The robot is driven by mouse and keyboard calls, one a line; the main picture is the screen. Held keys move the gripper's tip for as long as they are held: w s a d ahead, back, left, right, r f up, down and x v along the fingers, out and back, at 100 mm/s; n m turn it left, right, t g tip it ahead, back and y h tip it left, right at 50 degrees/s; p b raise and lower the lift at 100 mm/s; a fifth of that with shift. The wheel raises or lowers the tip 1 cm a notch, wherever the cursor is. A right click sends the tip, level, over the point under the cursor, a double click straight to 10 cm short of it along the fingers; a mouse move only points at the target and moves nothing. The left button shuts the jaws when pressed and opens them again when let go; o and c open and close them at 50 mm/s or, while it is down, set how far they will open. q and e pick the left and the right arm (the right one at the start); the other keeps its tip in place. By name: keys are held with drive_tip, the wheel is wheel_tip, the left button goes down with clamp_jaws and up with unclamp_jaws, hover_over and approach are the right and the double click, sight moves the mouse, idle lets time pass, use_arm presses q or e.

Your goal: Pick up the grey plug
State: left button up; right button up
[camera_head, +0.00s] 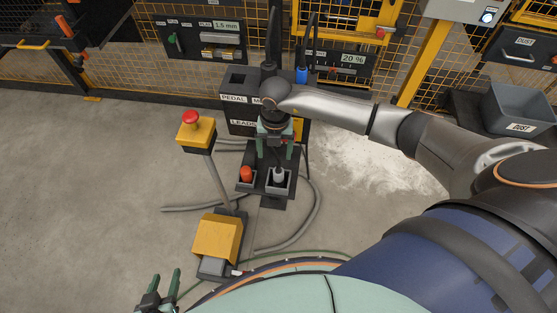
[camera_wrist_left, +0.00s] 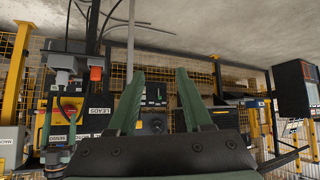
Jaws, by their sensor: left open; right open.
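The grey plug (camera_head: 279,175) stands in the right cup of a dark double holder (camera_head: 266,190) on the floor in the head view. My right gripper (camera_head: 275,152) points down, open and empty, with its green fingers just beyond and above the grey plug in the picture. I cannot tell the exact height gap. An orange plug (camera_head: 246,174) sits in the left cup. My left gripper (camera_head: 166,284) is open and empty at the bottom left of the head view, far from the plug. Its open fingers also show in the left wrist view (camera_wrist_left: 160,90).
A dark box labelled LEADS (camera_head: 240,124) stands behind the holder, with a blue plug (camera_head: 302,75) beyond. A red-button post (camera_head: 193,125) and yellow pedal (camera_head: 217,238) stand left. Grey hoses curve around the holder. Floor at far left is clear.

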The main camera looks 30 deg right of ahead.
drive_tip(key=b, duration=0.5)
hover_over(278, 171)
wheel_tip(278, 171, down, 6)
drive_tip(key=shift+w+a+r, duration=0.1)
drive_tip(key=shift+a, duration=0.05)
drive_tip(key=shift+f+b, duration=0.75)
drive_tip(key=shift+f, duration=0.15)
drive_tip(key=shift+f+b, duration=0.35)
drive_tip(key=shift+b, duration=0.1)
drive_tip(key=f+b, duration=0.3)
drive_tip(key=shift+d+f, duration=0.1)
drive_tip(key=shift+d, duration=0.15)
drive_tip(key=shift+f+b, duration=0.4)
drive_tip(key=shift+f, duration=0.1)
use_arm(q)
drive_tip(key=w+d+f+h, duration=0.1)
drive_tip(key=d+f, duration=0.2)
drive_tip(key=f, duration=0.4)
drive_tip(key=shift+w+d+f+m, duration=0.25)
drive_tip(key=shift+w+f+m, duration=0.1)
drive_tip(key=shift+m, duration=0.05)
